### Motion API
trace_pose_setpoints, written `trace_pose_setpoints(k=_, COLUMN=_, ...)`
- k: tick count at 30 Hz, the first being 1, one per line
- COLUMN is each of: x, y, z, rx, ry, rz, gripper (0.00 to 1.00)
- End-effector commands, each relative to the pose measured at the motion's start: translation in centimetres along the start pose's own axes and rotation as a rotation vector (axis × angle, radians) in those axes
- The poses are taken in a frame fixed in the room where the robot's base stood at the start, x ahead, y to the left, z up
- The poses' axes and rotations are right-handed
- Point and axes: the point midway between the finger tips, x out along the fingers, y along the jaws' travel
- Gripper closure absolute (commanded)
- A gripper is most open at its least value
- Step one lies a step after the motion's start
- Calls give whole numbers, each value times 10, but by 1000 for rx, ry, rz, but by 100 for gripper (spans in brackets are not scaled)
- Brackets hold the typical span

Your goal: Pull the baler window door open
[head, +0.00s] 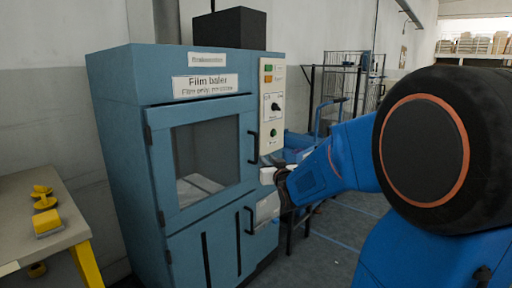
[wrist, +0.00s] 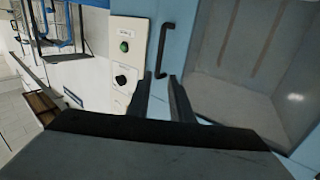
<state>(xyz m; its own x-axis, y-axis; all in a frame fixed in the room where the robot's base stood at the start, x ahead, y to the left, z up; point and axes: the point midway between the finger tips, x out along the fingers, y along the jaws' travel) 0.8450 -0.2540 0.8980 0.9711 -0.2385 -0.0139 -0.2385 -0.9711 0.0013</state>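The blue film baler (head: 120,130) stands in the middle of the head view. Its window door (head: 236,180) looks shut, with hinges at the left and a dark glass pane. A black upright bar handle (head: 252,147) is on the door's right edge. In the wrist view the handle (wrist: 164,48) is just beyond the fingertips, and its near end lines up between them. My gripper (wrist: 160,78) is open, with nothing seen between its fingers. In the head view my gripper (head: 272,178) is low and right of the handle; whether it touches is unclear.
A control panel (head: 272,106) with a knob and buttons is right of the door. A lower door (head: 205,245) has its own handle (head: 249,220). A table (head: 25,220) with yellow tools (head: 46,222) stands left. A wire cage (head: 345,80) is behind right. Floor is clear at right front.

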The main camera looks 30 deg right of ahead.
Motion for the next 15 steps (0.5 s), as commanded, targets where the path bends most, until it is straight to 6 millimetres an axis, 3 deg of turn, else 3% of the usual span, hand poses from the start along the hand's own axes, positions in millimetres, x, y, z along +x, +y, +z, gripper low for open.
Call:
trace_pose_setpoints(k=7, x=17, y=2, z=-2, rx=1, ry=15, rz=-1, gripper=80)
trace_pose_setpoints(k=15, x=57, y=2, z=-2, rx=2, ry=14, rz=0, gripper=80)
